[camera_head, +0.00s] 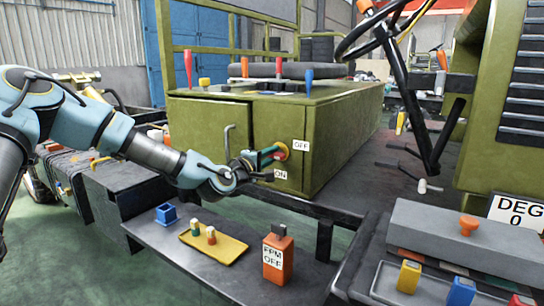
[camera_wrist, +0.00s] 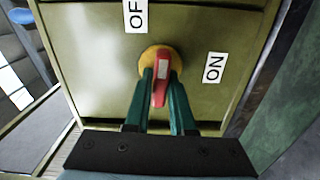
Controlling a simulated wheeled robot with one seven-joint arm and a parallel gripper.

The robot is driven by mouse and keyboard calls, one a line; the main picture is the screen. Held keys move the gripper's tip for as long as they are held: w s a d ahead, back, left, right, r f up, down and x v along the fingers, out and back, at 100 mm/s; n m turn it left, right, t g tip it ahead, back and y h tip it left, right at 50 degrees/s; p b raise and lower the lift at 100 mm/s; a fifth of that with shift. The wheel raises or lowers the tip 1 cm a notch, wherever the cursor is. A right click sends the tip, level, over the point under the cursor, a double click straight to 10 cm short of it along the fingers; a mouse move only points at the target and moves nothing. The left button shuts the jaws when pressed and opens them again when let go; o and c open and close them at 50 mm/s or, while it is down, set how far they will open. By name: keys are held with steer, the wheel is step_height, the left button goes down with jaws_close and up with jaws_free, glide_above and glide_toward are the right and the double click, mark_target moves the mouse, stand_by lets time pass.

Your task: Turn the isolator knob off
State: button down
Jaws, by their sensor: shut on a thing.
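The isolator knob (camera_head: 283,150) is a red handle on a round yellow base, on the front of the olive-green box. It also shows in the wrist view (camera_wrist: 161,75). An OFF label (camera_head: 300,145) is to its right and an ON label (camera_head: 280,174) is below it. In the wrist view the red handle runs roughly up and down, with OFF above left and ON to the right. My gripper (camera_head: 271,154) reaches it from the left. Its green fingers (camera_wrist: 161,88) are shut on the handle, one on each side, and hide part of the base.
A bent metal handle (camera_head: 228,140) stands out from the box left of the knob. A steering wheel and dark lever are at the right.

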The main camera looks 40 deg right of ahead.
steer(key=shift+n, duration=0.5)
steer(key=c, duration=0.8)
jaws_free()
steer(key=b+v, duration=0.1)
steer(key=v, duration=0.9)
steer(key=shift+a, duration=0.4)
steer(key=shift+f, duration=0.15)
